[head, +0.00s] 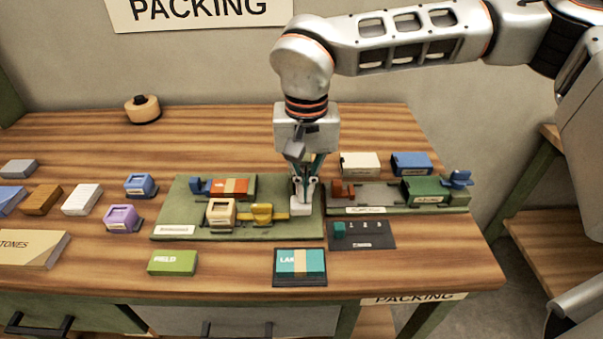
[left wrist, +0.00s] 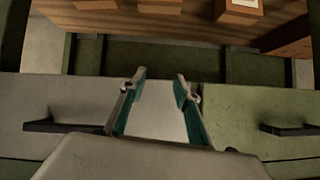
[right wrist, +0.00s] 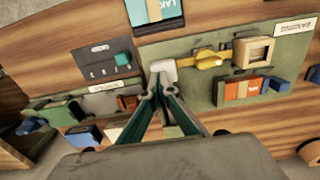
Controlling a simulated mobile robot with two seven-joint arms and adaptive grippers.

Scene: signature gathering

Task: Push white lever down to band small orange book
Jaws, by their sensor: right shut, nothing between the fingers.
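The small orange book (head: 236,187) lies in the upper slot of the green banding board (head: 175,213), with a tan strip across its middle. It also shows in the right wrist view (right wrist: 231,91). The white lever (head: 301,210) is at the board's right end, and appears as a pale block in the right wrist view (right wrist: 162,68). My right gripper (head: 305,186) is shut and empty, pointing down with its tips right at the lever; I cannot tell whether they touch. My left gripper (left wrist: 160,86) is open and empty in front of the drawer fronts.
A yellow part (head: 262,213) and a tan block (head: 221,212) sit on the board. A second green board (head: 380,209) is at right. A dark panel (head: 361,240), a teal book (head: 295,262) and a green book (head: 172,262) lie in front. Several stamps and blocks are at left.

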